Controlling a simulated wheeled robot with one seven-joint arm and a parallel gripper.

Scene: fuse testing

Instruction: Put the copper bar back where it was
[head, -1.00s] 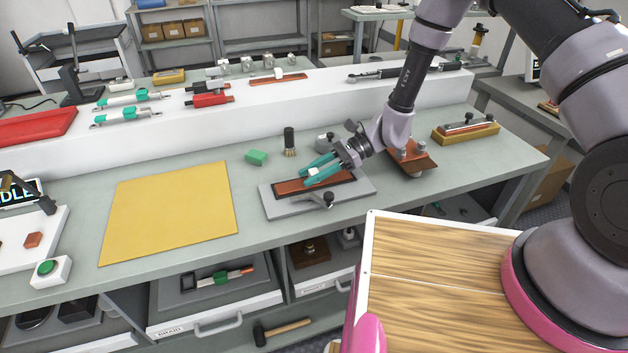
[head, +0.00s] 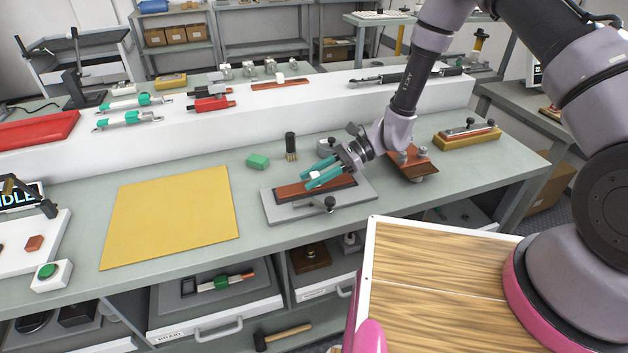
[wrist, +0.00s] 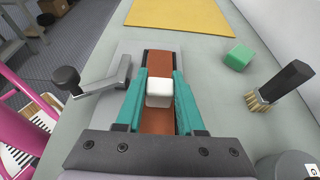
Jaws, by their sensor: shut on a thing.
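The copper bar (head: 300,191) lies in the dark recess of a grey fixture plate (head: 279,213) on the bench. In the wrist view the bar (wrist: 158,64) runs lengthwise between my fingers, with a white block (wrist: 159,92) on top as a grip. My gripper (head: 316,175) has teal fingers, which sit on both sides of the white block and are shut on it. A black clamp lever (wrist: 92,88) stands swung out beside the plate.
A similar copper bar (head: 281,84) lies on the white raised shelf (head: 330,98). A green block (head: 258,161) and a brush (head: 291,146) stand behind the fixture. A tilted copper-coloured plate (head: 415,164) is to the right. The yellow mat (head: 170,215) at left is clear.

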